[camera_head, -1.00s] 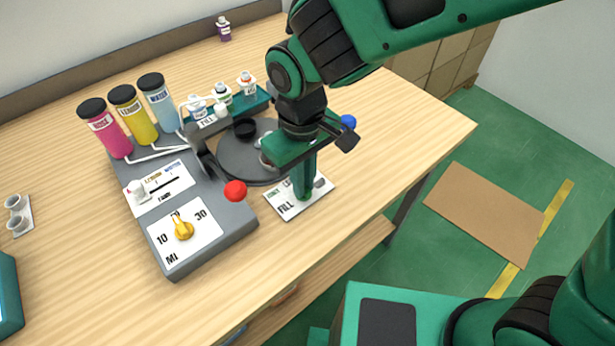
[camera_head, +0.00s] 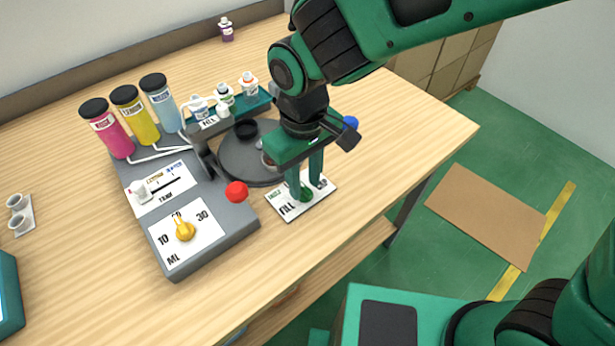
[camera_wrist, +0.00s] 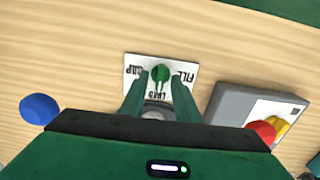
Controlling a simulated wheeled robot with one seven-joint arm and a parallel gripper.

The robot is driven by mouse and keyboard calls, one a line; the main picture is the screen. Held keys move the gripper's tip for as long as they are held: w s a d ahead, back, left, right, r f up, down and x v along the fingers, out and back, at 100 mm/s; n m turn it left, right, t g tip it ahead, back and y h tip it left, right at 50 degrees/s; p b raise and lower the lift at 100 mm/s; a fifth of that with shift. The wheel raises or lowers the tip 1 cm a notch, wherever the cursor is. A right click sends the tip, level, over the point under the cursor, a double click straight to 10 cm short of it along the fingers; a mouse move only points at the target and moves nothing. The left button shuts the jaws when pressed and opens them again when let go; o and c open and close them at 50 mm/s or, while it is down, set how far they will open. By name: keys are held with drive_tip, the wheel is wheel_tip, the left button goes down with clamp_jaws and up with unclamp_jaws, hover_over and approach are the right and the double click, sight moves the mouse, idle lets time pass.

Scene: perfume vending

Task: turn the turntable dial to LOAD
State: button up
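The turntable dial is a small green knob (camera_head: 306,193) on a white label plate (camera_head: 287,211) at the table's front edge. In the wrist view the knob (camera_wrist: 160,73) sits between my two fingers, with FILL on the right, LOAD below it and another label on the left. Its narrow end seems to point down towards LOAD, but this is small. My gripper (camera_wrist: 160,80) is open, with a finger on each side of the knob and visible gaps. The grey turntable (camera_head: 240,160) lies behind, partly hidden by my gripper.
A grey dispenser with a yellow dial (camera_head: 185,229) and a red ball knob (camera_head: 237,192) stands to the left. A blue ball (camera_head: 350,123) is on the right. Several small bottles stand on a teal rack (camera_head: 262,98) behind. The table's right side is clear.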

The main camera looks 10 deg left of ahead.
sight(306, 186)
wheel_tip(306, 186, up, 10)
idle(0.5)
drive_tip(key=shift+w+d+r, duration=0.1)
drive_tip(key=shift+w, duration=0.05)
